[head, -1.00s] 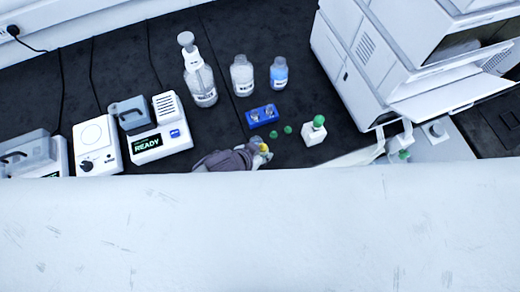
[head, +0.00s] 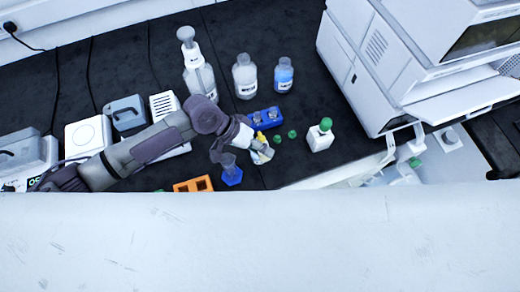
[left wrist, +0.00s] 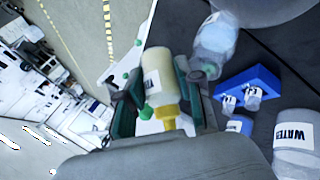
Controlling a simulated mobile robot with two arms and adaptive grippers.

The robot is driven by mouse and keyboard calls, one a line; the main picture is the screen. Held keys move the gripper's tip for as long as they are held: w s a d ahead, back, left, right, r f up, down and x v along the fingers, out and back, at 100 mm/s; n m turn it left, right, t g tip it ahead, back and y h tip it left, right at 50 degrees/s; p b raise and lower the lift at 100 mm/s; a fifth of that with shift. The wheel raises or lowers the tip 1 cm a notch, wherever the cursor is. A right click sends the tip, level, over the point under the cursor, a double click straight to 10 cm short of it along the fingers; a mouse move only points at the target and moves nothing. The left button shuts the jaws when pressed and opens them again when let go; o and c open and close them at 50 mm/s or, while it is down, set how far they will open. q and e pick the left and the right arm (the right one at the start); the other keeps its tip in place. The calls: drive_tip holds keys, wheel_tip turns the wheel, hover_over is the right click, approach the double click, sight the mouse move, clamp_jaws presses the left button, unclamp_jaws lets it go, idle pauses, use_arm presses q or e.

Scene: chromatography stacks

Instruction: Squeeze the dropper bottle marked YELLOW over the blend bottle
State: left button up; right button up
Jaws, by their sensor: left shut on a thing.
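My left gripper (head: 258,147) is shut on a small dropper bottle (left wrist: 154,74) with a yellow cap and nozzle. In the left wrist view the bottle sits between the dark fingers, tilted, its yellow tip (left wrist: 167,116) toward the bottom of the picture. Its label shows only in part. In the head view the held bottle (head: 263,155) is over the dark bench, just below the blue rack (head: 252,124) with small vials. No label reading BLEND can be made out, so I cannot tell which vessel is the blend bottle. My right gripper is not in view.
Behind the rack stand a spray bottle (head: 199,78), the WATER bottle (head: 245,78) and a bottle of blue liquid (head: 283,76). A green-capped white bottle (head: 320,138) and two loose green caps are to the right. An orange rack (head: 193,185) and a blue-based vessel (head: 232,177) are near.

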sight(263, 159)
use_arm(q)
drive_tip(key=shift+s+d+f+n+g+h+b, duration=0.1)
drive_tip(key=shift+s+f+n+g+h+b, duration=0.25)
drive_tip(key=shift+g+b, duration=0.8)
drive_tip(key=shift+s+d+f+n+g+h+b, duration=0.1)
drive_tip(key=shift+f+n+g+h+b, duration=0.35)
drive_tip(key=shift+b, duration=1.35)
drive_tip(key=shift+s+f+g+b, duration=0.15)
drive_tip(key=shift+f+g+b, duration=0.25)
drive_tip(key=shift+b, duration=0.35)
drive_tip(key=shift+f+n+g+h+b, duration=0.3)
drive_tip(key=shift+f+b, duration=0.45)
drive_tip(key=shift+b, duration=0.05)
drive_tip(key=shift+d+n+g+h+b, duration=0.1)
drive_tip(key=shift+n+g+h+b, duration=0.25)
drive_tip(key=shift+g, duration=0.25)
drive_tip(key=shift+s+r+n+g+h+b, duration=0.1)
drive_tip(key=shift+n+g+h+b, duration=0.15)
drive_tip(key=shift+g+h+b, duration=0.25)
drive_tip(key=shift+r+n+g+h+b, duration=0.3)
drive_tip(key=shift+r+n+g+h, duration=0.35)
drive_tip(key=shift+g, duration=0.45)
drive_tip(key=shift+r, duration=0.25)
drive_tip(key=shift+a+r+n+g+h, duration=0.25)
drive_tip(key=shift+r+g+h, duration=0.05)
drive_tip(key=shift+h, duration=0.1)
